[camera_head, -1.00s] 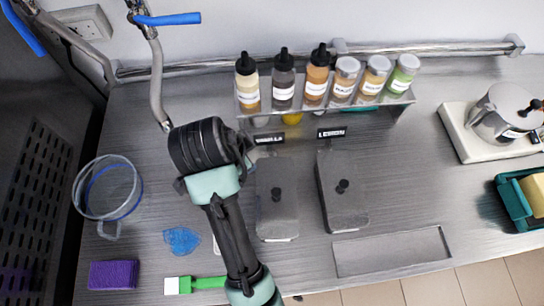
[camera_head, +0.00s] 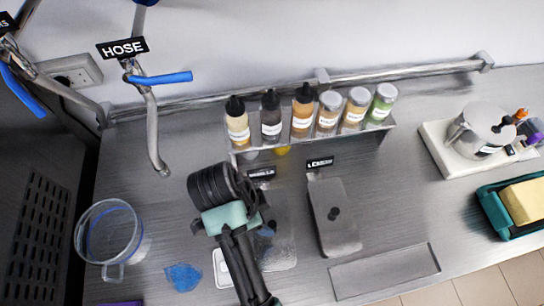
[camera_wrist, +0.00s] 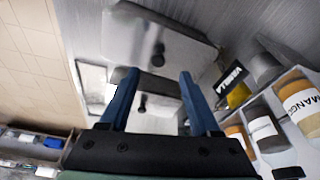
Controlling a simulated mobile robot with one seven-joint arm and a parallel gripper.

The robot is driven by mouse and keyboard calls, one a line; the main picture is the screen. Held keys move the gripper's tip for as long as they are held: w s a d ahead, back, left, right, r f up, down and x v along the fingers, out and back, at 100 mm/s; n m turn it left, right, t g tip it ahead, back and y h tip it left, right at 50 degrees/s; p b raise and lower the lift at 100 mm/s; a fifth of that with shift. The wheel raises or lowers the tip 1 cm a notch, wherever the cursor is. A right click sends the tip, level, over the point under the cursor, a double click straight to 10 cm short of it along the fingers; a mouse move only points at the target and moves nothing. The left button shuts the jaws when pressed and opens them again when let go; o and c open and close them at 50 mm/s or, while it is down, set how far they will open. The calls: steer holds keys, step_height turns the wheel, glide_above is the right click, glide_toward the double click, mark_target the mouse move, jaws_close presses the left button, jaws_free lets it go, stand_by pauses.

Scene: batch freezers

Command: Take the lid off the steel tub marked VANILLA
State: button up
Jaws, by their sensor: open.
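The steel tub marked VANILLA (camera_head: 284,254) stands on the bench, partly behind my arm in the head view. Its lid (camera_wrist: 125,35), with a dark knob (camera_wrist: 158,55), appears to be on, at the top of the wrist view and somewhat blurred. The VANILLA label (camera_wrist: 229,76) is by its end. My gripper (camera_wrist: 158,74) is open, its blue fingers apart with nothing held. In the wrist view the fingertips appear just below the VANILLA lid; their exact distance from the knob is unclear. In the head view my fingers are hard to make out.
The LEMON tub (camera_head: 333,240) stands to the right, lidded, its knob (camera_wrist: 143,103) between my fingers in the wrist view but farther off. A bottle rack (camera_head: 375,132) stands behind. A clear jug (camera_head: 107,238) and a blue item (camera_head: 183,277) lie left. A recessed plate (camera_head: 385,272) is front right.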

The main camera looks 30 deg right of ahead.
mark_target(272, 224)
steer(key=shift+p+x, duration=1.05)
steer(key=shift+x, duration=2)
steer(key=shift+s+r, duration=0.1)
steer(key=shift+s, duration=0.05)
jaws_close()
